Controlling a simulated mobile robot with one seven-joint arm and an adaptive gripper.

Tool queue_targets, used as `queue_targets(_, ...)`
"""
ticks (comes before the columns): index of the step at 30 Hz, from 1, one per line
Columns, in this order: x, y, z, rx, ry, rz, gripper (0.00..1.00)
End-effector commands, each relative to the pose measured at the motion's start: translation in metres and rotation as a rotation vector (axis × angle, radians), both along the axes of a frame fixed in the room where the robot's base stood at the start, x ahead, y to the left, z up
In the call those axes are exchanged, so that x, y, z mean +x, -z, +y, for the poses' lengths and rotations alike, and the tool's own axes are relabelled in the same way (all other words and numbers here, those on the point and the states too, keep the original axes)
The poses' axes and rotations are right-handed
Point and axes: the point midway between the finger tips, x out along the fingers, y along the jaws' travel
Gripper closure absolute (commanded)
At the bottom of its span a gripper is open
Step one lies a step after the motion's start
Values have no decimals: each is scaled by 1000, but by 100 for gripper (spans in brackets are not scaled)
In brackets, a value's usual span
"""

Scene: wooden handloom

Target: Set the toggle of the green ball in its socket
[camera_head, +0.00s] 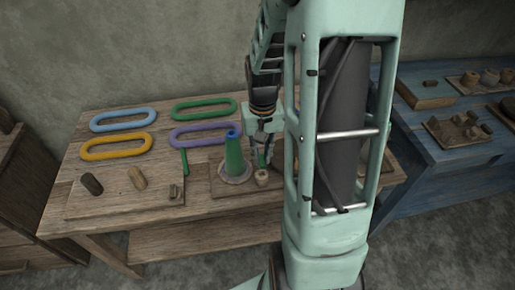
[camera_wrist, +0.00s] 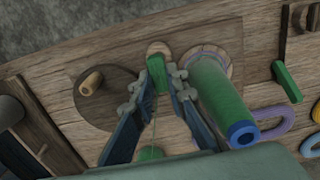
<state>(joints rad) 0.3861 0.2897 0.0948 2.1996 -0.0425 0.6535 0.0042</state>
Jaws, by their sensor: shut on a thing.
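My gripper (camera_wrist: 160,82) is shut on the green toggle (camera_wrist: 156,68), a short green cylinder between its fingertips. The toggle is close to a small round wooden socket (camera_wrist: 157,47) on the board; I cannot tell whether it is inside or just above it. A thin thread runs from the toggle back to the green ball (camera_wrist: 151,153), which is partly cut off by my gripper's body. In the head view my gripper (camera_head: 262,150) is low over the bench, close above the wooden socket (camera_head: 262,177), partly hidden by my arm.
A tall green cone (camera_head: 234,158) with a blue tip stands close left of my gripper. Rings lie behind: blue (camera_head: 124,112), green (camera_head: 204,102), yellow (camera_head: 116,136), purple (camera_head: 205,126). A peg (camera_wrist: 91,83) stands on a dark disc. A blue table (camera_head: 430,150) is at right.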

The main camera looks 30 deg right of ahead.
Motion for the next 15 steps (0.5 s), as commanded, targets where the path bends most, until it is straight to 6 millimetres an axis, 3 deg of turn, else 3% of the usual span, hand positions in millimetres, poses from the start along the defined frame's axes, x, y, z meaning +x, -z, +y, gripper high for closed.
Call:
queue_targets(8, -2, 11, 0, 0, 0, 1, 96)
queue_targets(15, -2, 32, 0, 0, 0, 1, 96)
